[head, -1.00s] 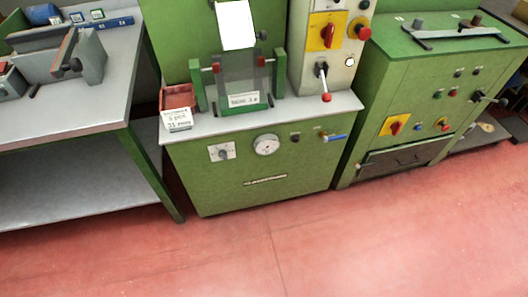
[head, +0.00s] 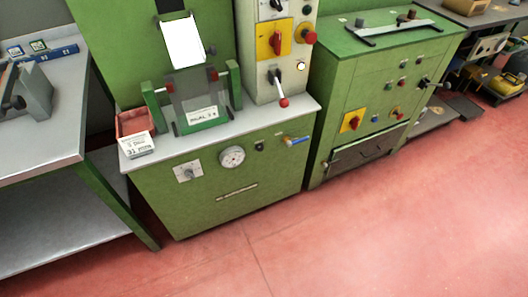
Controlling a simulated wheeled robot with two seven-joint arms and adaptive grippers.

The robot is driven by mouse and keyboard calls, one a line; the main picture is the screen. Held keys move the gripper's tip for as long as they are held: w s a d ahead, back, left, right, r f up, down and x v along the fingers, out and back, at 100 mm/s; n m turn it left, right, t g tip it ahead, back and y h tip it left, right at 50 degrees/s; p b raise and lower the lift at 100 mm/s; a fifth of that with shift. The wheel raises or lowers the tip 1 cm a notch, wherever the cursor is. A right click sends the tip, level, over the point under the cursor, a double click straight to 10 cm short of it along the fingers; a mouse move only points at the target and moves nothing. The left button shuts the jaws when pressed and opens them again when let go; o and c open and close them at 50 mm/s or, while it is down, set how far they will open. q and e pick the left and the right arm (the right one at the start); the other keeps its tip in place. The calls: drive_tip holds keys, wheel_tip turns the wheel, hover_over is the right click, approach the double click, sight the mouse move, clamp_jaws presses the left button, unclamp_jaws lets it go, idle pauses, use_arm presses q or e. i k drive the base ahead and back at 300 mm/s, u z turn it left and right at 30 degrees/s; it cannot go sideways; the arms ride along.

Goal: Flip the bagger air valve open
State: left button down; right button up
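The green bagger machine (head: 225,190) stands in the middle of the head view. On the upper right of its front panel is a small valve with a blue handle (head: 297,141), which looks like the air valve. The handle lies roughly sideways, pointing right, close to the panel. It is too small to tell the valve's state for certain. A round white gauge (head: 231,157) and a knob on a white plate (head: 188,171) sit left of it. Neither of my grippers shows in the view.
A grey control box (head: 277,60) with a red-ball lever (head: 283,102) stands on the bagger's top. A red bin (head: 134,122) sits at its left end. A workbench (head: 40,125) is at left, another green machine (head: 380,90) at right. The red floor (head: 370,230) in front is clear.

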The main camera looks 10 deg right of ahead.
sight(289, 143)
drive_tip(key=z, duration=1.6)
drive_tip(key=i, duration=1)
drive_tip(key=u, duration=2.05)
